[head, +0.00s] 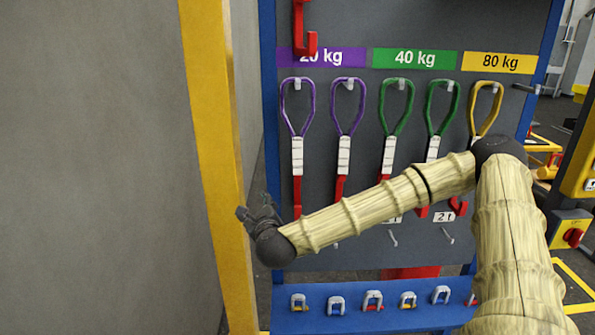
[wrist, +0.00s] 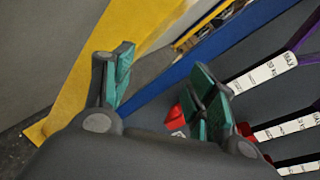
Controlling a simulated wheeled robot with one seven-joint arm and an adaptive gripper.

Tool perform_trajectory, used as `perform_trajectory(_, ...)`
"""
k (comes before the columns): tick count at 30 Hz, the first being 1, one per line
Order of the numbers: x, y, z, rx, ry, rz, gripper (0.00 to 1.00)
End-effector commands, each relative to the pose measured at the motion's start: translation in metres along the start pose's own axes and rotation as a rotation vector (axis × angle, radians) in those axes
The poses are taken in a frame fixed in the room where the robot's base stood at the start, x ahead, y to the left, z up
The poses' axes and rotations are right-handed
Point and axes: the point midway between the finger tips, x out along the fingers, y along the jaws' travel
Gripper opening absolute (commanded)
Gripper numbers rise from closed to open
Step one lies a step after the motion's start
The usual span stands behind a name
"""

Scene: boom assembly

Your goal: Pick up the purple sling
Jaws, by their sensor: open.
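Two purple slings hang on pegs under the purple 20 kg sign (head: 321,57) in the head view. The left purple sling (head: 298,123) and the right purple sling (head: 344,128) each have a purple loop, a white label sleeve and a red lower end. My gripper (head: 258,212) is left of the left sling's lower end, near the yellow post, with nothing in it. In the wrist view its green-padded fingers (wrist: 165,85) are apart. White sleeves of slings (wrist: 262,75) show to the right of the fingers, with a bit of purple at the top right edge.
Green slings (head: 396,115) and a yellow sling (head: 485,110) hang to the right. A yellow post (head: 212,140) and grey wall (head: 95,160) stand close on the left. A blue shelf (head: 385,320) with several shackles is below. A red hook (head: 299,35) hangs above.

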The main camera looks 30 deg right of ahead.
Motion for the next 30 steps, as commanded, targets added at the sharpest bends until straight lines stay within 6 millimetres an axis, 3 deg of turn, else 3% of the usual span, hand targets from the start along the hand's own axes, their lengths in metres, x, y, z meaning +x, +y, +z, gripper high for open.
perform_trajectory(1,0.004,-0.03,0.009,0.082,-0.008,-0.058,0.57)
perform_trajectory(6,0.006,-0.113,0.032,0.327,-0.046,-0.213,0.57)
perform_trajectory(9,0.004,-0.148,0.038,0.427,-0.066,-0.276,0.57)
perform_trajectory(12,0.002,-0.17,0.042,0.49,-0.081,-0.314,0.57)
perform_trajectory(17,0.007,-0.185,0.045,0.525,-0.088,-0.336,0.57)
perform_trajectory(24,0.038,-0.195,0.046,0.522,-0.088,-0.336,0.57)
perform_trajectory(30,0.053,-0.199,0.044,0.523,-0.088,-0.335,0.57)
